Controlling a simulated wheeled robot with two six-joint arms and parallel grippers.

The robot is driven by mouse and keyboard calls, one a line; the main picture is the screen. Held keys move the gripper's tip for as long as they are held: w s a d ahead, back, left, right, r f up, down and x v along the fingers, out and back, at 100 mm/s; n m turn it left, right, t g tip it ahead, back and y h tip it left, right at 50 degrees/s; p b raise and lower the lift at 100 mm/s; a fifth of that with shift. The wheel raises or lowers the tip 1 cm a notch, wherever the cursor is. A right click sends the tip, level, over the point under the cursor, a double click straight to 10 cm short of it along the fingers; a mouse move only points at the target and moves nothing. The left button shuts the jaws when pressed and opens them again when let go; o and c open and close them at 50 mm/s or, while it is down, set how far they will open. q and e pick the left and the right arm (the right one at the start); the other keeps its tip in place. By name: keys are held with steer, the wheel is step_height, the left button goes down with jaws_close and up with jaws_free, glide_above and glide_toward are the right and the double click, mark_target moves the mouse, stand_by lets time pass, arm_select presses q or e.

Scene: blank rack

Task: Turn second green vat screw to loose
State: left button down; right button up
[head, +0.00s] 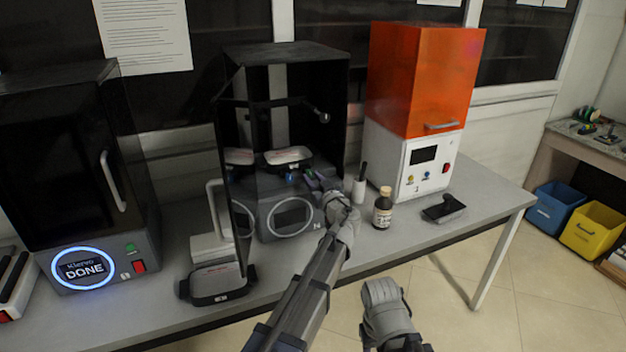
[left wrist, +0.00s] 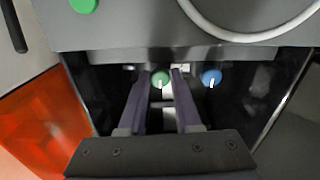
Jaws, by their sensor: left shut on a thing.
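The middle black printer (head: 292,217) stands open, with a vat and small screws inside. In the left wrist view a green screw (left wrist: 160,78) with a white line mark sits between my left gripper's fingers (left wrist: 161,88). My left gripper is shut on this green screw; the line on its face points down in that view. A blue screw (left wrist: 211,77) with a white mark is beside it on the right, apart from the fingers. In the head view my left gripper (head: 318,180) reaches into the printer's front right and hides most of the screw.
The printer's open door (head: 238,190) stands to the left of my arm. A brown bottle (head: 382,212), a white holder (head: 359,190) and a dark scraper block (head: 443,210) are to the right. An orange-hooded machine (head: 424,80) stands behind them. A black machine (head: 75,160) is at the left.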

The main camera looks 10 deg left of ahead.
arm_select(q)
steer(key=c, duration=0.6)
jaws_free()
steer(key=shift+c, duration=0.2)
steer(key=shift+s, duration=0.1)
steer(key=v, duration=0.7)
steer(key=shift+s+d, duration=0.25)
steer(key=shift+s, duration=0.05)
